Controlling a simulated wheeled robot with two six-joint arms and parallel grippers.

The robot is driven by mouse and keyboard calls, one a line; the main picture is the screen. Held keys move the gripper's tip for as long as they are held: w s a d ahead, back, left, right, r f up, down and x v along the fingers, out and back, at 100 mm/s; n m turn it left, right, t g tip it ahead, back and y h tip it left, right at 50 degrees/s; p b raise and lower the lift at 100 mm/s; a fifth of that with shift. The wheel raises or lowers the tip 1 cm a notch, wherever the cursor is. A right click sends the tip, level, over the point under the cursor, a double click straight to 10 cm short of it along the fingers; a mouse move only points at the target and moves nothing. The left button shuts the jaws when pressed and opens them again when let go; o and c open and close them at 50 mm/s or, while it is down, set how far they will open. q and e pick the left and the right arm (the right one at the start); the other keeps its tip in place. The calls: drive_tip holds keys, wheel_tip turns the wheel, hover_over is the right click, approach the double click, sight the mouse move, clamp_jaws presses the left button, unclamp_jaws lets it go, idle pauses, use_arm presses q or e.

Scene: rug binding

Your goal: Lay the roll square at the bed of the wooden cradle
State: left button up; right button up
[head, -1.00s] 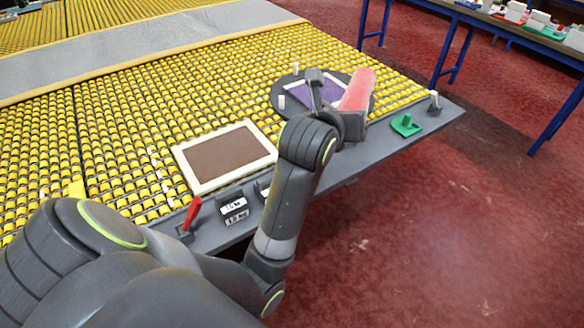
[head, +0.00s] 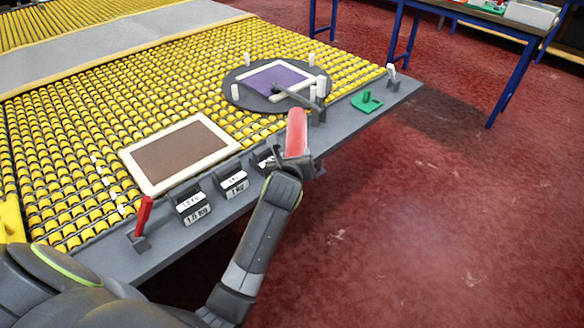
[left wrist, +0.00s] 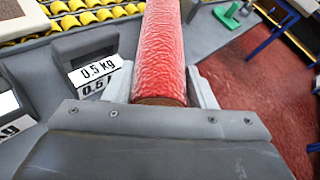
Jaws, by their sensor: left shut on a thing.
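The roll (head: 297,132) is red with a ribbed or wrinkled surface. My left gripper (head: 296,160) is shut around its near end, in front of the table's front edge. In the left wrist view the roll (left wrist: 160,45) points away from me between the two fingers of the gripper (left wrist: 162,88), and its brownish end face shows. The roll's far end is cut off there. I cannot make out a wooden cradle in either view. My right gripper is not in view.
A round dark disc (head: 236,92) with white pegs bears a cream-framed purple mat (head: 283,80). A cream-framed brown mat (head: 180,152) lies on yellow rollers. Label blocks, a red lever (head: 143,215) and a green piece (head: 367,102) line the grey edge (head: 345,118).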

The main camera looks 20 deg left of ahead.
use_arm(q)
drive_tip(key=shift+f, duration=1.65)
drive_tip(key=shift+f, duration=0.1)
drive_tip(key=o, duration=1)
